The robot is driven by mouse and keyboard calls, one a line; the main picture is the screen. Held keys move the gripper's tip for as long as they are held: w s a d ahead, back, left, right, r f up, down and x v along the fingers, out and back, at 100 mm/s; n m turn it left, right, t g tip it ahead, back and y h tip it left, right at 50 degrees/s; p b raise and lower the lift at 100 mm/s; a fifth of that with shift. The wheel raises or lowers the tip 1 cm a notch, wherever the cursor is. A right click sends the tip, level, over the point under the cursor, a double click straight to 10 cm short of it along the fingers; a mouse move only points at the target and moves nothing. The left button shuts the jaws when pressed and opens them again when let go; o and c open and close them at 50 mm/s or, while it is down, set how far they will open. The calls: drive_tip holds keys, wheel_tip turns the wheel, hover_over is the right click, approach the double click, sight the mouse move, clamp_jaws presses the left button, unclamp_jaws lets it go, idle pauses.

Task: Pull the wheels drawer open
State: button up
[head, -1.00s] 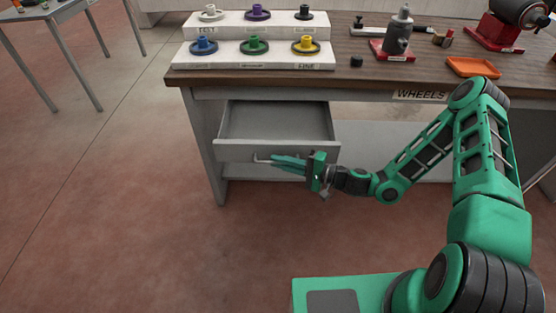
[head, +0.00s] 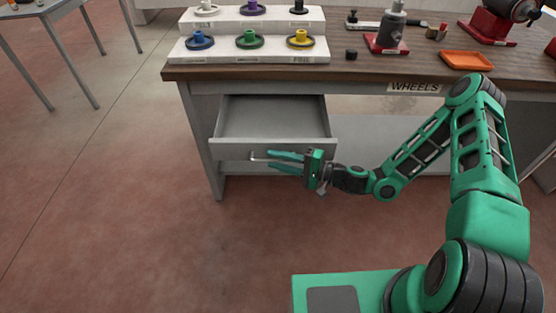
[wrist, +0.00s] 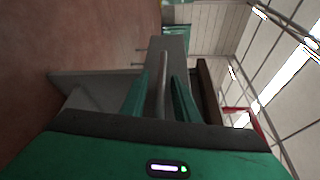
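The wheels drawer (head: 275,126) is a grey drawer under the bench, pulled out so that its empty inside shows. Its thin bar handle (head: 258,158) is on the front panel. My gripper (head: 268,161) is at the drawer front, pointing left, with its two green fingers apart. In the wrist view the handle (wrist: 163,88) runs between the open fingers, with a visible gap on each side. The WHEELS label (head: 414,87) is on the bench edge, to the right of the drawer.
The bench (head: 240,75) carries a stepped white rack (head: 270,57) of coloured wheels, an orange tray (head: 467,61) and red-based machines. Open floor (head: 110,220) lies to the left and in front of the drawer. Another table (head: 42,48) stands at the far left.

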drive_tip(key=v, duration=1)
drive_tip(key=shift+d, duration=0.4)
drive_tip(key=shift+s, duration=0.15)
drive_tip(key=s+d+r+n+g+h, duration=0.25)
drive_tip(key=s+d+g+h, duration=0.2)
drive_tip(key=d, duration=0.35)
drive_tip(key=s+d+r+n+g+h, duration=0.2)
drive_tip(key=s+d+n+g+h, duration=0.25)
drive_tip(key=s+d, duration=0.2)
drive_tip(key=s+d+r+m+t+h, duration=0.1)
drive_tip(key=s+d+r+m+h, duration=0.2)
drive_tip(key=s+d+r, duration=0.4)
drive_tip(key=s+d+r+m+t+h, duration=0.1)
drive_tip(key=s+d+r+m+h, duration=0.2)
drive_tip(key=s+d+r, duration=0.4)
wheel_tip(320, 180, up, 6)
drive_tip(key=shift+s+d+r, duration=0.15)
drive_tip(key=shift+s+d, duration=0.25)
drive_tip(key=shift+s, duration=0.6)
